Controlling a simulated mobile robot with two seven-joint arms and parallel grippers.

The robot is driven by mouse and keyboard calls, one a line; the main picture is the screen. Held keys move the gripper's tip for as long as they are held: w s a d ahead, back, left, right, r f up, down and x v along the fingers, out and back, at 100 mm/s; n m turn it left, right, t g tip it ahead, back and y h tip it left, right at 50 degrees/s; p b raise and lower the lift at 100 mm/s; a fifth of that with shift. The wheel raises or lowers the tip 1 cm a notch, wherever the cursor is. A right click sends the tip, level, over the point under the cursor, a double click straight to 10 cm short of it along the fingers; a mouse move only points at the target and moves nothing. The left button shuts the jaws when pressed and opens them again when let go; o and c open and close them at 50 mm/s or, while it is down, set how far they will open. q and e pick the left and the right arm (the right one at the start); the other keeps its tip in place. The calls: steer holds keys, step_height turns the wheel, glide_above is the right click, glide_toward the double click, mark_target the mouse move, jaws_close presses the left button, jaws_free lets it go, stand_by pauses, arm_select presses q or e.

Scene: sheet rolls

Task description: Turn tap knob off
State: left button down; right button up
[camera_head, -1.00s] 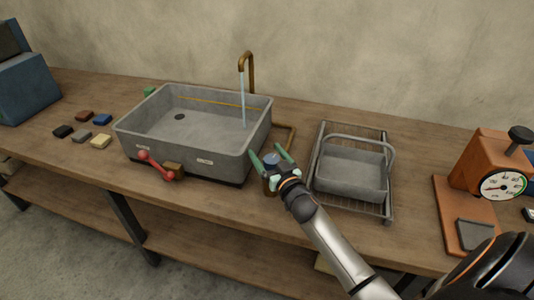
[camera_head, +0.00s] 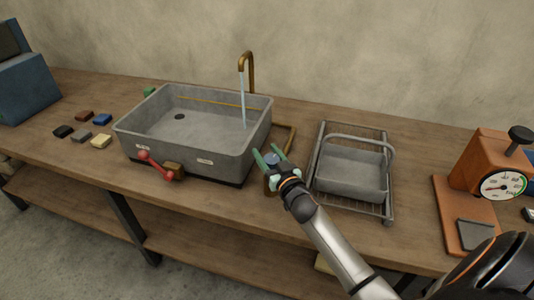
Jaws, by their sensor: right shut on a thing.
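A brass tap (camera_head: 246,66) stands behind the grey sink basin (camera_head: 208,161), and water (camera_head: 243,98) runs from it into the basin. A blue-grey round tap knob (camera_head: 271,159) sits on the bench just right of the basin, beside the brass pipe. My right gripper (camera_head: 269,155) is shut on the knob, with its green fingers on either side of it, and partly hides it. My left gripper is not in view.
A wire rack with a grey basket (camera_head: 350,175) stands close to the right of my right gripper. An orange dial scale (camera_head: 490,165) is at the far right. Several small blocks (camera_head: 101,141) lie at the left.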

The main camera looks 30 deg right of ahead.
steer(key=shift+a+r+n+y+p, duration=0.1)
steer(key=shift+n+y+p, duration=0.3)
steer(key=shift+y+p, duration=0.2)
steer(key=shift+a+r+n+y+p, duration=0.1)
steer(key=shift+n+y+p, duration=0.35)
steer(key=shift+y, duration=0.25)
steer(key=shift+a+f+n+y+p, duration=0.1)
steer(key=shift+n+y+p, duration=0.2)
steer(key=shift+y, duration=0.35)
steer(key=shift+a+f+n+y+p, duration=0.15)
steer(key=shift+n+y, duration=0.2)
steer(key=shift+y, duration=0.3)
steer(key=o, duration=1.4)
steer(key=shift+c, duration=0.2)
steer(key=s+d, duration=0.1)
steer(key=s, duration=1.1)
steer(key=shift+s+d, duration=0.2)
steer(key=shift+d, duration=0.15)
